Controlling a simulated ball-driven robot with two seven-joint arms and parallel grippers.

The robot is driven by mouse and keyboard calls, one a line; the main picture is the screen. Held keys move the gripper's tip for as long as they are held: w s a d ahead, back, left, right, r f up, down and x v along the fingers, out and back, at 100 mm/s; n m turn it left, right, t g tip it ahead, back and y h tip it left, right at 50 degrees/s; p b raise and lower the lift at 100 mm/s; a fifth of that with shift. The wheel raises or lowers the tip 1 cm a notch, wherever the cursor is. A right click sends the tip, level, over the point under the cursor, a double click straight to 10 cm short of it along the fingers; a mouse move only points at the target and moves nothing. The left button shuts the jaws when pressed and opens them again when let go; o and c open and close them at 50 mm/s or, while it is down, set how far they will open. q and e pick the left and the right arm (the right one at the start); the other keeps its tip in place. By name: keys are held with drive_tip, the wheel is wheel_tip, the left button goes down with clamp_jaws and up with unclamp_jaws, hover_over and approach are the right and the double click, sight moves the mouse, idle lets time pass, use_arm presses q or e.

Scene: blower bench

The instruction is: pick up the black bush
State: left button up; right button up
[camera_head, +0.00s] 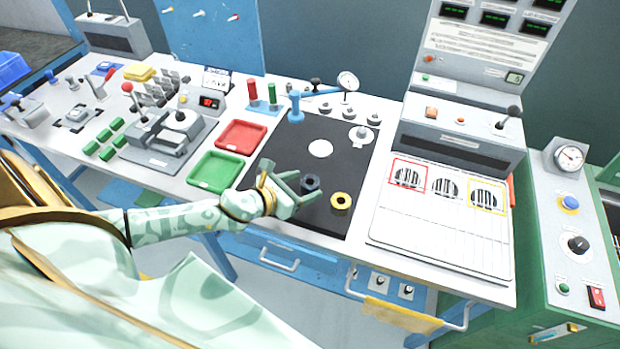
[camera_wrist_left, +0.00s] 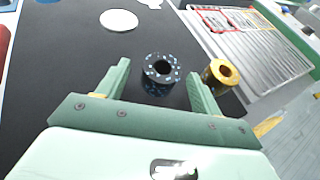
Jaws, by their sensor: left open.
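The black bush (camera_head: 310,184) is a short dark ring with a centre hole, standing on the black mat (camera_head: 290,142). In the left wrist view the black bush (camera_wrist_left: 161,73) is just beyond and between the open fingertips, with speckled highlights on its top. My left gripper (camera_head: 288,186) is open and empty, low over the mat beside the bush; its green fingers (camera_wrist_left: 160,80) show on either side of the bush. Whether they touch it I cannot tell. My right gripper is in neither view.
A yellow bush (camera_head: 341,201) stands close to the right of the black bush, near the right finger. A white disc (camera_head: 320,149) lies farther back on the mat. Green (camera_head: 215,172) and red (camera_head: 241,135) trays are to the left. A grooved panel (camera_head: 435,228) is to the right.

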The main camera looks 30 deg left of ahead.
sight(313, 181)
use_arm(q)
drive_tip(key=x, duration=0.4)
drive_tip(key=shift+w+d+b, duration=0.2)
drive_tip(key=shift+w+b, duration=0.15)
drive_tip(key=shift+r, duration=0.1)
drive_tip(key=c, duration=1.2)
drive_tip(key=shift+c, duration=0.2)
